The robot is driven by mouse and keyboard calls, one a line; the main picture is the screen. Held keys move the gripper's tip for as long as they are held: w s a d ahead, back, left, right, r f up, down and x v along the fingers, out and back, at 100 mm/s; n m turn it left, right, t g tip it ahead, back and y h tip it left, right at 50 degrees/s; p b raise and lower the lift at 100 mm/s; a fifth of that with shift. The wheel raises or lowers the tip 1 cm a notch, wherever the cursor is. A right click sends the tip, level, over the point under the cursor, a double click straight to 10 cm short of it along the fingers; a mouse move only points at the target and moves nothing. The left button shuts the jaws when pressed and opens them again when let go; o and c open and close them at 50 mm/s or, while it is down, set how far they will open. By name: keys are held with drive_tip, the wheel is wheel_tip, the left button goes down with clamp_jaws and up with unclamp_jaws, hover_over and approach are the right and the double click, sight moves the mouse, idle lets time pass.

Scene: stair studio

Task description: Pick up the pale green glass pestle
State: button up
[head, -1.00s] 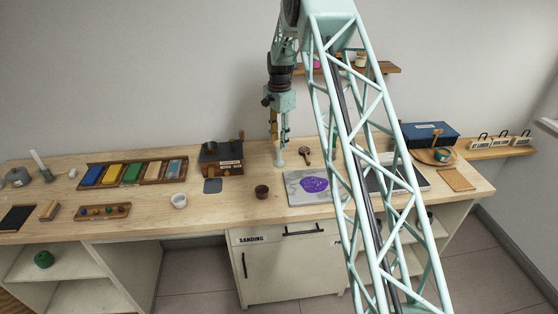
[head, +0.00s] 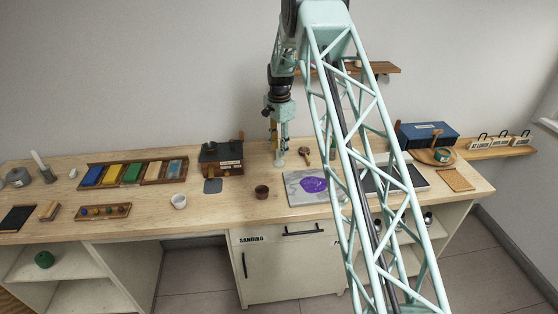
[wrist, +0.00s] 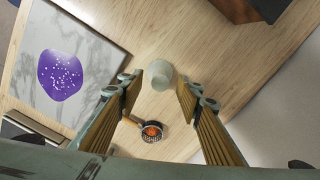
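The pale green glass pestle (head: 280,160) stands on the wooden bench, directly below my gripper (head: 280,147). In the wrist view, the pestle (wrist: 158,72) shows as a pale, rounded form between and just beyond the fingertips. My gripper (wrist: 160,88) is open, with one finger to each side of the pestle and a gap at both sides. I cannot tell how far down the pestle the fingertips reach.
A marble slab (head: 294,194) with purple powder (head: 313,185) lies front right of the pestle. A round-headed brown tool (head: 305,151) lies to its right. A wooden box with a crank (head: 221,158) stands left, and a small brown cup (head: 262,191) in front.

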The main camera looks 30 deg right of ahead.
sight(279, 157)
drive_tip(key=shift+f, duration=1.75)
drive_tip(key=shift+c, duration=0.5)
drive_tip(key=c, duration=1)
